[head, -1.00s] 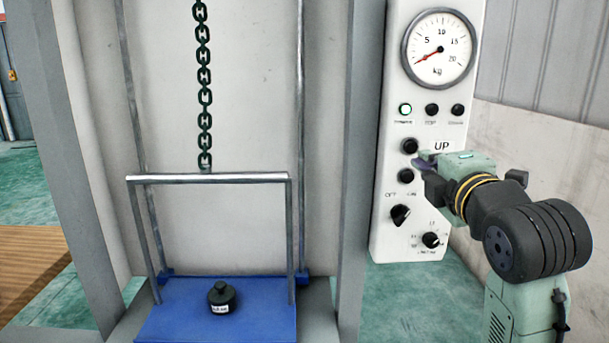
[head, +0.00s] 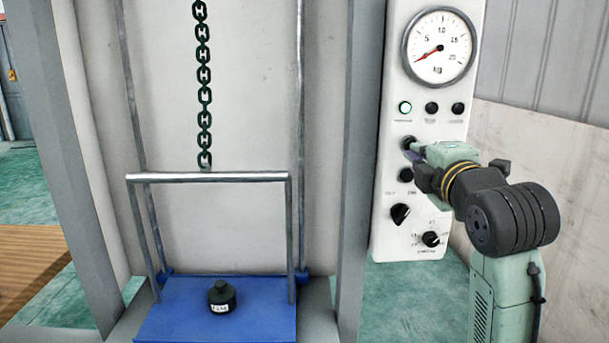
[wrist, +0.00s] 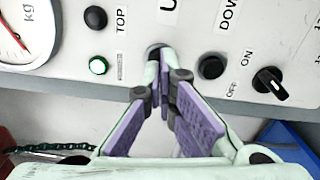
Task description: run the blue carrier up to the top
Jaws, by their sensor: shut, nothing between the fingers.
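The blue carrier (head: 165,318) is low in the hoist frame, with a silver rail (head: 208,177) and a black weight (head: 221,297) on its deck. A dark green chain (head: 204,90) hangs down to its rail. My gripper (head: 409,148) is shut and empty, its fingertips at the upper black button (head: 408,141) on the white control panel. In the wrist view the fingertips (wrist: 158,58) cover most of that button, below a partly cut label starting with "U". I cannot tell how far it is pressed. The DOWN button (wrist: 211,66) is free beside them.
The panel has a dial gauge (head: 439,48) with a red needle low on its scale. A green lamp (head: 405,107) is lit; two dark lamps sit beside it. An ON/OFF switch (wrist: 270,86) and a small knob (head: 431,239) are lower down. A wooden surface (head: 30,265) is at left.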

